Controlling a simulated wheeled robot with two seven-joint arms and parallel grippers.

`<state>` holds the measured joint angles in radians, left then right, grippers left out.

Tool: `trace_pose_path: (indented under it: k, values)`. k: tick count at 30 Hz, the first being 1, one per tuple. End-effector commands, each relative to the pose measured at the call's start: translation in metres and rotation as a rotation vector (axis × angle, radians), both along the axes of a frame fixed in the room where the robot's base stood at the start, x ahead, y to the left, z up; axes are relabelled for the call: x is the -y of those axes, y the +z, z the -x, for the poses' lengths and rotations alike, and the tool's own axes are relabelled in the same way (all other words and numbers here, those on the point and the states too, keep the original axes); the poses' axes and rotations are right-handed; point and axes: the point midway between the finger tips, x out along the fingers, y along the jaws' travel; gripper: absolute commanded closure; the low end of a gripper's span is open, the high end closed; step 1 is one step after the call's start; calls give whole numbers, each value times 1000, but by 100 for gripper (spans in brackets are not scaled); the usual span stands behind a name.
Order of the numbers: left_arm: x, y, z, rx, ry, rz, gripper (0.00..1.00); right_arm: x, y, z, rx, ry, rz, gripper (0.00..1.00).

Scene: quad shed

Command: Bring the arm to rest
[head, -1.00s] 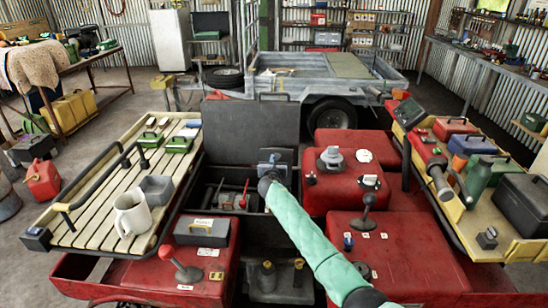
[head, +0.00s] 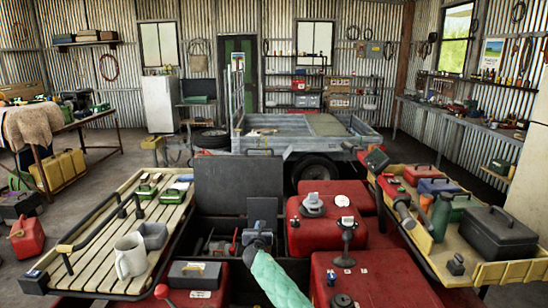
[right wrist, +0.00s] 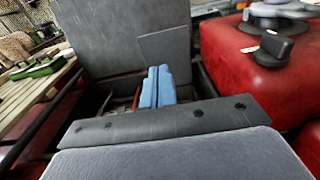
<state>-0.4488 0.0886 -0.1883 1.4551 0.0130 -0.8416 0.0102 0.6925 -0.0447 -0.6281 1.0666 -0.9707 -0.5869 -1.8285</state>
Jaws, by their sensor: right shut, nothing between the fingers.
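My right arm, in a green sleeve, reaches in from the bottom of the head view. My right gripper (head: 262,212) is in front of the raised grey lid (head: 235,185), over the open bay below it. In the right wrist view its two blue fingers (right wrist: 155,86) are together with nothing between them. The lid (right wrist: 125,40) stands upright behind them there. I cannot tell from these views how far the fingertips are from the lid. My left gripper is not in view.
Red bodywork with knobs (head: 330,222) lies right of the gripper. A yellow tray (head: 440,250) holds a dark toolbox (head: 497,237) at right. A trailer (head: 290,140) stands behind.

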Motion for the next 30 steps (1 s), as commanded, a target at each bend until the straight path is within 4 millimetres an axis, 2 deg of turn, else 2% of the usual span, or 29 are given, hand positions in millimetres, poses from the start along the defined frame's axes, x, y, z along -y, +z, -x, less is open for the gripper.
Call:
trace_pose_path:
  k: [2,7,11,15,20,23,30]
  values:
    - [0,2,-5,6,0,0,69,0,0,0,0,0,-1,100]
    - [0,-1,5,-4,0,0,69,7,-13,13,-24,-25,-87,100]
    - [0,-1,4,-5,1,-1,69,14,-24,25,-44,-48,-160,100]
    - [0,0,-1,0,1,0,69,22,-38,40,-70,-79,-257,100]
    - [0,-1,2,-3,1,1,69,36,-58,65,-108,-131,-402,100]
    - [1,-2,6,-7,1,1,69,48,-75,87,-139,-177,-525,100]
    - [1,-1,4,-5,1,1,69,90,-125,166,-230,-357,-912,100]
